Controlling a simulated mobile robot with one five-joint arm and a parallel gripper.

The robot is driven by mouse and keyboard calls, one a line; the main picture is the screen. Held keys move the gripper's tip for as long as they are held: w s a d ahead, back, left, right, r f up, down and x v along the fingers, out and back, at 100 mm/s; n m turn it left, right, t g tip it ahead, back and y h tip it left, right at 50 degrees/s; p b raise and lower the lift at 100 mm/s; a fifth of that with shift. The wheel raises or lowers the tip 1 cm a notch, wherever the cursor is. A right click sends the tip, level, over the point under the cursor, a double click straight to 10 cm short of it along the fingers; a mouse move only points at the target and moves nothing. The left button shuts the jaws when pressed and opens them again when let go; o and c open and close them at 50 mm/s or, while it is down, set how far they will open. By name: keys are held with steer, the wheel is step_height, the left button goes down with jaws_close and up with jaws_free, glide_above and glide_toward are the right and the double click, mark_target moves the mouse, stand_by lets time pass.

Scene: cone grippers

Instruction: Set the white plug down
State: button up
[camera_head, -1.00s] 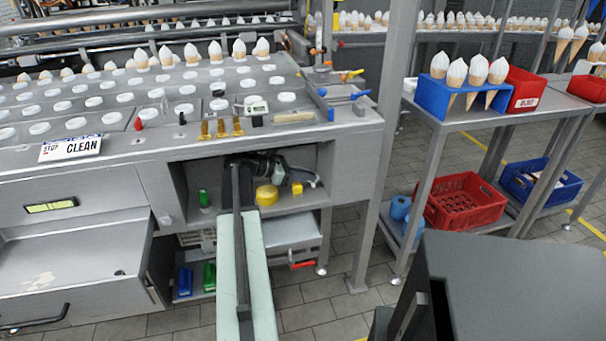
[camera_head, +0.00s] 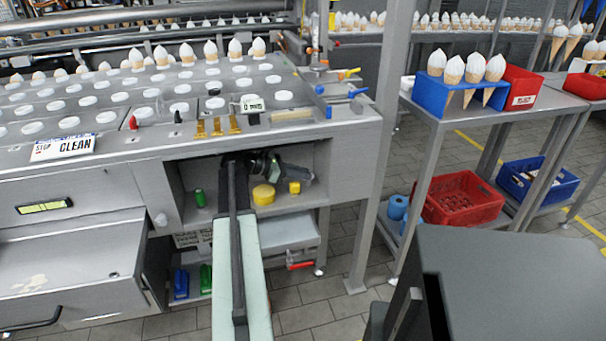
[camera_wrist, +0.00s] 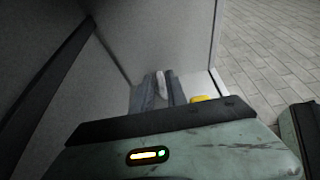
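My gripper (camera_head: 268,165) is at the end of my arm, inside the open compartment under the machine's worktop. It is dark and partly hidden in shadow there. In the wrist view, a small pale shape (camera_wrist: 160,84) shows between grey finger-like parts. I cannot tell whether it is the white plug or part of my gripper. I cannot tell how far apart the fingers are. No loose white plug is clear in the head view. Several round white discs (camera_head: 69,122) sit in rows on the worktop.
A yellow round container (camera_head: 263,194) and a small yellow block (camera_head: 294,187) stand on the compartment shelf (camera_head: 283,207), right of my arm. A green item (camera_head: 199,198) stands on the left. The compartment's side walls are close. An open drawer (camera_head: 70,262) juts out at the left.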

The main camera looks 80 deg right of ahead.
steer(key=p+v, duration=0.2)
steer(key=v, duration=0.5)
steer(key=shift+r+p, duration=0.2)
steer(key=shift+p, duration=0.1)
steer(key=shift+w+a, duration=0.15)
steer(key=shift+w, duration=0.05)
stand_by(0.7)
